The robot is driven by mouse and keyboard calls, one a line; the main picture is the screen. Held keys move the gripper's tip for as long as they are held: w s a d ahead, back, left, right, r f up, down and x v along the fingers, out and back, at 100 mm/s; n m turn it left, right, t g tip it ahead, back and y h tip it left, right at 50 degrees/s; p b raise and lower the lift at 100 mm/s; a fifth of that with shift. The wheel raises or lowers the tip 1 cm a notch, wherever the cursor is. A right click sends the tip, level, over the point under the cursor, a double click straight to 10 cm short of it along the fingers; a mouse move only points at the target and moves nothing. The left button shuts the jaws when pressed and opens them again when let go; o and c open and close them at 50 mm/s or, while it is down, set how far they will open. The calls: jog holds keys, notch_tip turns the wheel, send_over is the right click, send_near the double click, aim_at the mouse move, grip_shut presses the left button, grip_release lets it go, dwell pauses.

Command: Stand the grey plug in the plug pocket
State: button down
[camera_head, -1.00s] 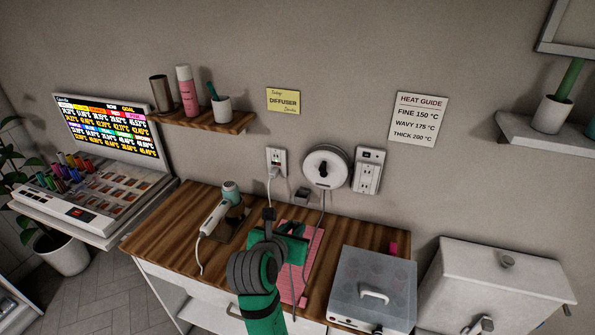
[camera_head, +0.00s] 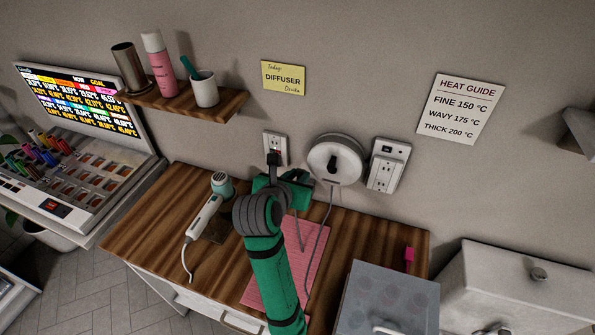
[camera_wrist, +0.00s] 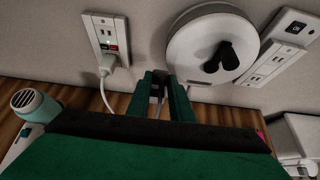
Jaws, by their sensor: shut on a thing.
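My gripper (camera_head: 288,182) is near the wall, over the back of the wooden counter, below and between the left outlet and the round reel. In the wrist view its green fingers (camera_wrist: 162,78) are closed on a small grey piece, the grey plug (camera_wrist: 157,93), mostly hidden between them. A grey cord (camera_head: 321,240) hangs from the reel, loops over the pink mat and runs up towards my gripper. I cannot make out the plug pocket; my gripper and arm cover that back part of the counter in the head view.
A white plug (camera_wrist: 107,64) sits in the left outlet (camera_wrist: 107,35). The round reel (camera_head: 335,159) and right outlet (camera_head: 384,172) are on the wall.

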jog(key=shift+r, duration=0.1)
notch_tip(320, 180, down, 9)
jog(key=w, duration=0.2)
jog(key=shift+w+d+r, duration=0.15)
jog(key=shift+d, duration=0.3)
dwell(0.8)
jog(key=c, duration=1.5)
grip_release()
